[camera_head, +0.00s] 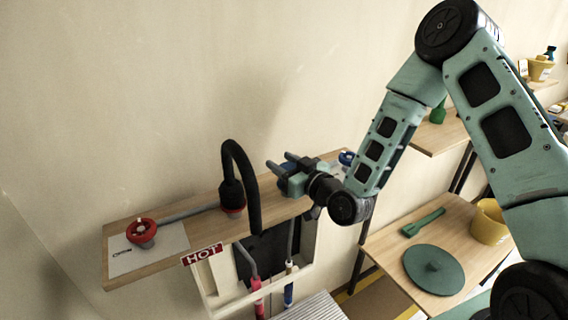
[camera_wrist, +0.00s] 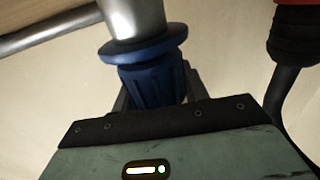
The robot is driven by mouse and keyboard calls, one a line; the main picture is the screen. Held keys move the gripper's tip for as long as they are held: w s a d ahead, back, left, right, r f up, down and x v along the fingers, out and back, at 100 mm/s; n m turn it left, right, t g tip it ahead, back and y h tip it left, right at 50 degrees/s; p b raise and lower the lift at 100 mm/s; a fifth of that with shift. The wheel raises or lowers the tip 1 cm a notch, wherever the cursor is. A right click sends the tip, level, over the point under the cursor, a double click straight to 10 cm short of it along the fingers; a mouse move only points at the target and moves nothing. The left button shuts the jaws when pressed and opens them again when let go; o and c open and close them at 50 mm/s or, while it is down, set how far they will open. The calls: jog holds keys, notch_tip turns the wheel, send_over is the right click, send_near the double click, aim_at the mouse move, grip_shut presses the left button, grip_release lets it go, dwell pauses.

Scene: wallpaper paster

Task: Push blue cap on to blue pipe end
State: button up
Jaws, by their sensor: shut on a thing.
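In the wrist view, a dark blue ridged cap (camera_wrist: 152,84) with a wide rim sits between the black fingers of my gripper (camera_wrist: 155,92). My gripper is shut on it. A grey metallic pipe (camera_wrist: 135,18) lines up with the cap at its rim; I cannot tell how far the two are seated together. In the head view, my gripper (camera_head: 281,164) is over the wooden wall shelf, and the cap cannot be made out there. A grey pipe with a blue band (camera_head: 288,291) stands below the shelf.
A red valve wheel (camera_head: 141,231) and a curved black spout (camera_head: 240,156) are on the shelf (camera_head: 125,271), left of my gripper. A side table (camera_head: 385,243) holds a green disc and yellow bucket.

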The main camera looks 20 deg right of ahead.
jog(key=shift+f+b, duration=0.35)
jog(key=shift+f, duration=0.1)
jog(key=o, duration=1.1)
jog(key=shift+c, duration=0.2)
jog(key=shift+s, duration=0.1)
jog(key=b+v, duration=0.2)
jog(key=v, duration=0.3)
jog(key=shift+s+d+f, duration=0.15)
jog(key=shift+s, duration=0.15)
jog(key=shift+s+d+r+p, duration=0.15)
jog(key=shift+s+r+p, duration=0.25)
jog(key=shift+p, duration=0.3)
jog(key=p+v, duration=1)
jog(key=p, duration=0.1)
jog(key=shift+s+d+f+p, duration=0.15)
jog(key=shift+s+f+p, duration=0.1)
jog(key=shift+s+p, duration=0.1)
